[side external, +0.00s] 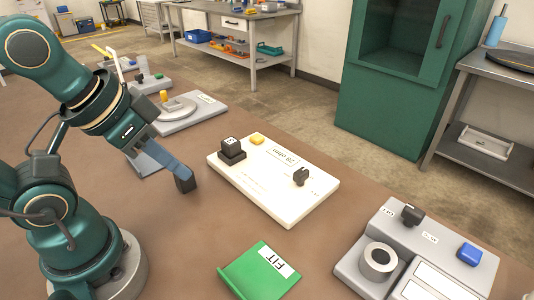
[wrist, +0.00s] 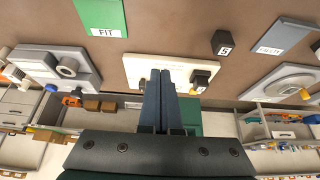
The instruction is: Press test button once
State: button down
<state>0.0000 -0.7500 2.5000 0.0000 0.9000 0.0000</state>
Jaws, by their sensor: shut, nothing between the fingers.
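My gripper (side external: 180,172) is shut and empty, angled down over the brown table left of the white board. It also shows in the wrist view (wrist: 164,74), where its fingers overlap the board's edge. The white board (side external: 290,217) carries a yellow button-like block (side external: 257,138), a black cube on a dark base (side external: 231,149) and a small black knob (side external: 301,176). I cannot clearly read a test label.
A green FIT plate (side external: 250,272) lies in front of the board. A black marked cube (wrist: 222,42) stands on the table beside the board in the wrist view. Grey fixtures (side external: 205,112) stand behind my gripper. Bare table separates the board from the grey unit.

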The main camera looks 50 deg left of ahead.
dwell(0.3)
jog(key=w+d+r+n+t+h, duration=0.1)
jog(key=w+d+r+n+h, duration=0.25)
jog(key=w+r+n, duration=0.25)
jog(key=n+t, duration=0.2)
jog(key=n, duration=1.4)
send_over(252, 137)
notch_tip(252, 137, down, 8)
jog(key=shift+r, duration=0.2)
jog(key=shift+f, duration=0.1)
jog(key=shift+f, duration=4.3)
